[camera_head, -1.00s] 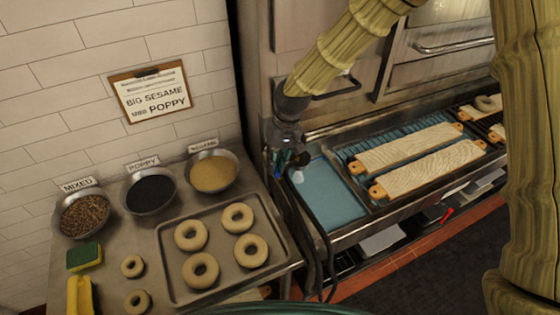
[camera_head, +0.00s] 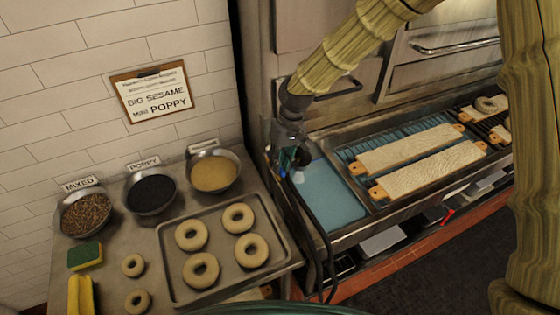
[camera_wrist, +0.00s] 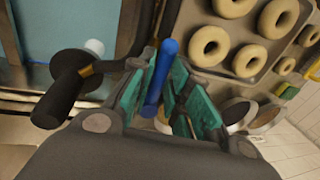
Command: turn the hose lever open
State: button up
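The hose lever (camera_wrist: 162,72) is a blue bar between my gripper's teal finger pads in the wrist view. My gripper (camera_wrist: 164,62) has closed in on it, with a pad close against each side. Beside it, to the left, are a black round fitting with a brass-coloured piece and a black grip (camera_wrist: 56,104). In the head view my gripper (camera_head: 287,160) is small and dark at the left end of the blue-watered trough, and hides most of the lever. A dark hose (camera_head: 313,230) hangs from there over the trough's front edge.
To the left, the metal counter carries a tray (camera_head: 168,255) of bagels, several topping bowls and a sponge (camera_head: 85,256). A wall stands close behind my gripper.

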jog(key=shift+o, duration=1.1)
jog(key=shift+r, duration=0.1)
notch_tip(320, 180, up, 12)
jog(key=w+d, duration=0.1)
jog(key=d, duration=0.1)
jog(key=shift+f, duration=0.2)
jog(key=shift+w, duration=0.1)
